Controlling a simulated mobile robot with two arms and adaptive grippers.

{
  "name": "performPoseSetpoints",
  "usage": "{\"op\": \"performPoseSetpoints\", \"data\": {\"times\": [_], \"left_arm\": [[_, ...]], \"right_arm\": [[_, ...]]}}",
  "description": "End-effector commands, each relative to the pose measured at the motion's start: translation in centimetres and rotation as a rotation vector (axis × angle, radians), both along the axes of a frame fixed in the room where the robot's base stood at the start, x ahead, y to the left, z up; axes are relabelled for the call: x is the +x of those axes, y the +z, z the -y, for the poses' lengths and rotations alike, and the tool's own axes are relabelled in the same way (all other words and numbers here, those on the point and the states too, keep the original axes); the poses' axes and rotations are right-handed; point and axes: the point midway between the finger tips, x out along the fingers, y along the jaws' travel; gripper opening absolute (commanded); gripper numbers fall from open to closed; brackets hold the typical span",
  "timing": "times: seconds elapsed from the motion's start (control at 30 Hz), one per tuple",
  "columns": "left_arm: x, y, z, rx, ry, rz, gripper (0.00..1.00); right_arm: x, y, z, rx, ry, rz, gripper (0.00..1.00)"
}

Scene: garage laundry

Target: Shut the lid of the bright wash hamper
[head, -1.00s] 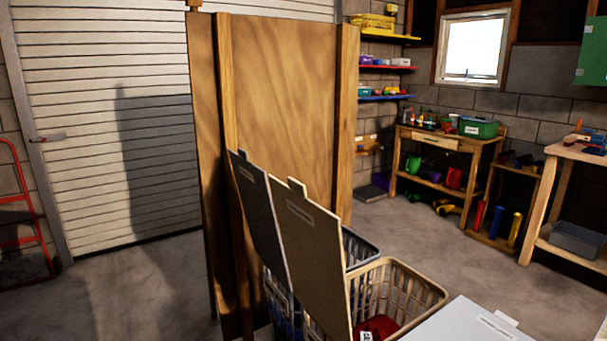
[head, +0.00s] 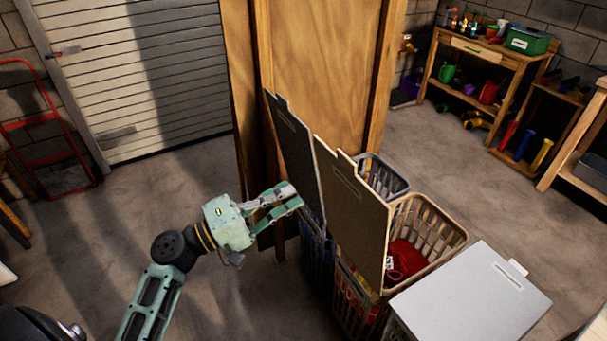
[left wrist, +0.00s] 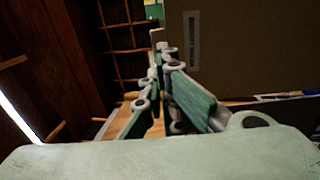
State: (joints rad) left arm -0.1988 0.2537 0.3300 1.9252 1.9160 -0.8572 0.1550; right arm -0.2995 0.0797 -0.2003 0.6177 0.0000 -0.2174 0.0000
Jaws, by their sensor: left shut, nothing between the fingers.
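Three hampers stand in a row. The middle one is a beige slatted hamper (head: 445,228) holding red cloth (head: 404,261); its beige lid (head: 352,205) stands open, steeply raised. To its left is a grey hamper (head: 384,178), partly hidden, with a dark lid (head: 297,150) also raised. The right one has a pale grey lid (head: 471,300) lying flat. The lid labels are too small to read, so I cannot tell which is called bright. My left gripper (head: 296,195) is shut and empty, just left of the dark lid. It also shows in the left wrist view (left wrist: 165,65), near a dark labelled panel (left wrist: 240,50).
A wooden panel (head: 325,70) stands close behind the hampers. A red hand truck (head: 45,125) leans at the far left. A workbench (head: 480,60) and shelves stand at the back right. The floor (head: 190,170) left of the hampers is clear.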

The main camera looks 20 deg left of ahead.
Motion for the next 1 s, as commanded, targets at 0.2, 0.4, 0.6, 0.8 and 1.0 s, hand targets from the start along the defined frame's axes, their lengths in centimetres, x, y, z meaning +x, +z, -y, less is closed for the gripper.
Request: {"op": "performPoseSetpoints", "data": {"times": [0.2, 0.4, 0.6, 0.8, 1.0], "left_arm": [[3.5, 1.5, 2.8, -0.002, -0.002, 0.002, 0.00], [6.8, 2.1, 5.4, 0.000, -0.003, 0.000, 0.00], [8.9, 2.4, 7.0, 0.001, -0.001, -0.001, 0.00], [9.7, 2.2, 7.7, 0.002, -0.002, -0.001, 0.00], [9.7, 2.1, 7.7, 0.003, -0.002, -0.002, 0.00]], "right_arm": [[0.0, 2.7, 0.0, 0.000, 0.000, 0.000, 0.40], [0.0, 4.5, 0.0, 0.000, 0.000, -0.001, 0.40], [0.0, 6.0, 0.0, 0.000, 0.000, -0.001, 0.40], [0.0, 6.3, 0.0, 0.000, 0.000, -0.001, 0.40], [0.0, 6.2, 0.0, 0.000, -0.001, -0.001, 0.40]]}}
